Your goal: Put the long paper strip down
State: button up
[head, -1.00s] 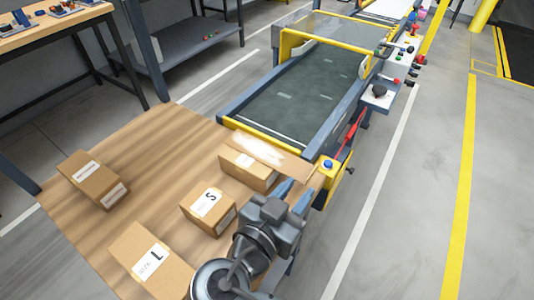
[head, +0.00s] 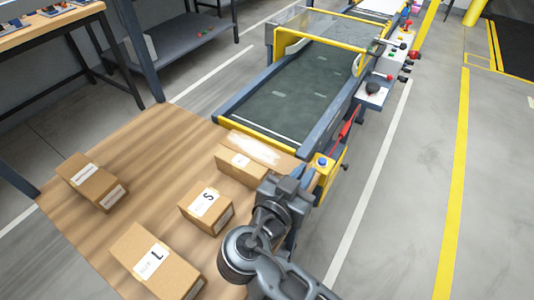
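A brown strip with a bright whitish patch, which looks like the long paper strip (head: 255,148), lies slantwise between the yellow front edge of the conveyor and a small carton (head: 238,167). Its right end runs toward my gripper (head: 301,180). My gripper is at the right edge of the wooden table (head: 150,150), beside that carton and near the yellow box with a blue button. Its own body hides the fingertips, so I cannot see whether they are open or shut, or whether they touch the strip.
Cartons marked S (head: 206,205) and L (head: 154,265) stand on the table, and another carton (head: 92,182) is at the left. The conveyor (head: 295,95) runs behind. A yellow box with a blue button (head: 326,170) is at its right corner. The floor at right is clear.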

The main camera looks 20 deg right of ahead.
grip_shut()
jog(key=shift+r, duration=0.5)
jog(key=s+d+r+b, duration=0.1)
jog(key=s+d+r, duration=0.1)
jog(key=d+r, duration=0.8)
jog(key=shift+s+d+b, duration=0.25)
jog(key=shift+d+b, duration=0.15)
jog(key=shift+d, duration=0.35)
